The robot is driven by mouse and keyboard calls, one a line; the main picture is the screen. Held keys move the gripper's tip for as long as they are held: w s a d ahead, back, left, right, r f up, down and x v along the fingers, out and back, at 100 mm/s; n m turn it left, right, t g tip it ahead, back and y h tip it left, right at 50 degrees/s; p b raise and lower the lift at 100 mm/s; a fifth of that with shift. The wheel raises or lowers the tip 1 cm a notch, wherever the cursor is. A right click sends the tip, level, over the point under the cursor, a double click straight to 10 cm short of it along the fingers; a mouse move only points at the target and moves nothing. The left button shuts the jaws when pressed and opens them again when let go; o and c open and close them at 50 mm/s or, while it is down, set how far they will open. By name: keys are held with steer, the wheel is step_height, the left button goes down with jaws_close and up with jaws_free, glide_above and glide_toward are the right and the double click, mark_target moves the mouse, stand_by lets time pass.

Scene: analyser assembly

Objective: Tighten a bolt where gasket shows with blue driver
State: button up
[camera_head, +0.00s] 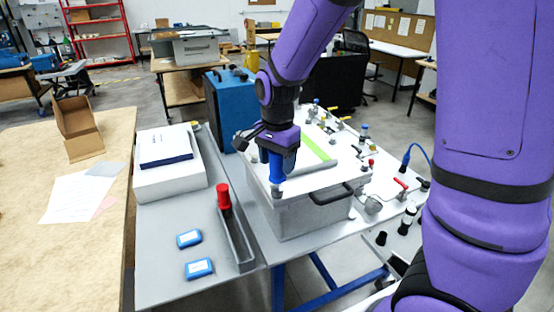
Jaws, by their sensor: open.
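The blue driver (277,168) is upright at the near-left corner of the grey analyser box (300,219), its tip end low at the lid's corner. My gripper (278,150) is directly above the driver, around or just over its top; the jaws are open. The fingers are mostly hidden by the wrist, so contact with the driver cannot be told. The lid has a bright green strip (317,149) on top; whether this is the gasket is unclear. The bolt under the driver is hidden. I cannot make out a gasket at the lid's edge.
A red driver (223,195) stands in a grey holder (238,238) on the left. Two blue boxes (189,238) (199,268) lie nearby on the grey table (165,277). A black handle (330,194) sticks out of the analyser's front. Valves and fittings crowd its right side.

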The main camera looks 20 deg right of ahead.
steer(key=shift+c, duration=0.3)
jaws_close()
steer(key=shift+r, duration=3)
steer(key=shift+s, duration=0.1)
